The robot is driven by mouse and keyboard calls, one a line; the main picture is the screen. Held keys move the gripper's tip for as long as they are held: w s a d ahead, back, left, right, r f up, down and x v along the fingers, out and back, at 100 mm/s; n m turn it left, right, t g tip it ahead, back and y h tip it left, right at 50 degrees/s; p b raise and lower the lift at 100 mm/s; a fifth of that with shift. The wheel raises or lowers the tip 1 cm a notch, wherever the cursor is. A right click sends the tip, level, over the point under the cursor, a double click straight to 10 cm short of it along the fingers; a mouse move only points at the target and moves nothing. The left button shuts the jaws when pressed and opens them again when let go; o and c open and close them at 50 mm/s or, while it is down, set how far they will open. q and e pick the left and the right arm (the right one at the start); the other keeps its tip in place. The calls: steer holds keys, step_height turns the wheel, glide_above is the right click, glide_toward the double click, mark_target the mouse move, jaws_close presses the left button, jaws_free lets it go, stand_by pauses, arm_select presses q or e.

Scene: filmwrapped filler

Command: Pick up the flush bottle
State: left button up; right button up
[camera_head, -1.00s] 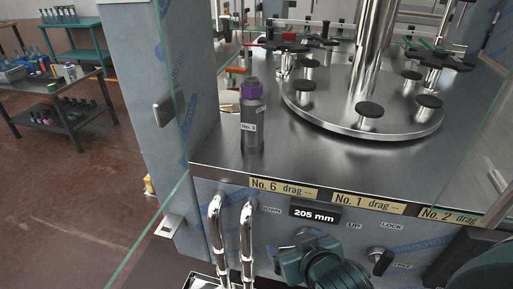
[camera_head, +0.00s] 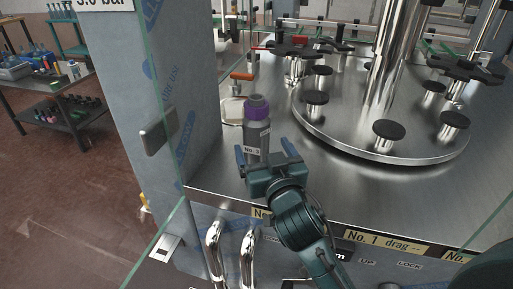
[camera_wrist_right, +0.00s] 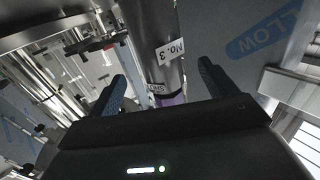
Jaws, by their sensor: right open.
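The flush bottle (camera_head: 257,128) is grey with a purple neck and a "No. 3" label. It stands upright on the steel deck of the machine, near its left front corner. The gripper body hides the bottle's base in the head view. My left gripper is not in view.
A round steel turntable (camera_head: 375,145) with black-topped posts stands right of the bottle. A blue-filmed cabinet wall (camera_head: 172,100) rises to the left. Glass panel edges and bent steel pipes (camera_head: 247,255) are near the front edge. Some deck is clear between bottle and turntable.

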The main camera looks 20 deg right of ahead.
steer(key=shift+w+f+p, duration=0.2)
steer(key=shift+w+p, duration=0.45)
steer(key=shift+w, duration=2.45)
steer(key=c, duration=1.5)
steer(key=shift+r, duration=0.2)
steer(key=shift+c, duration=0.3)
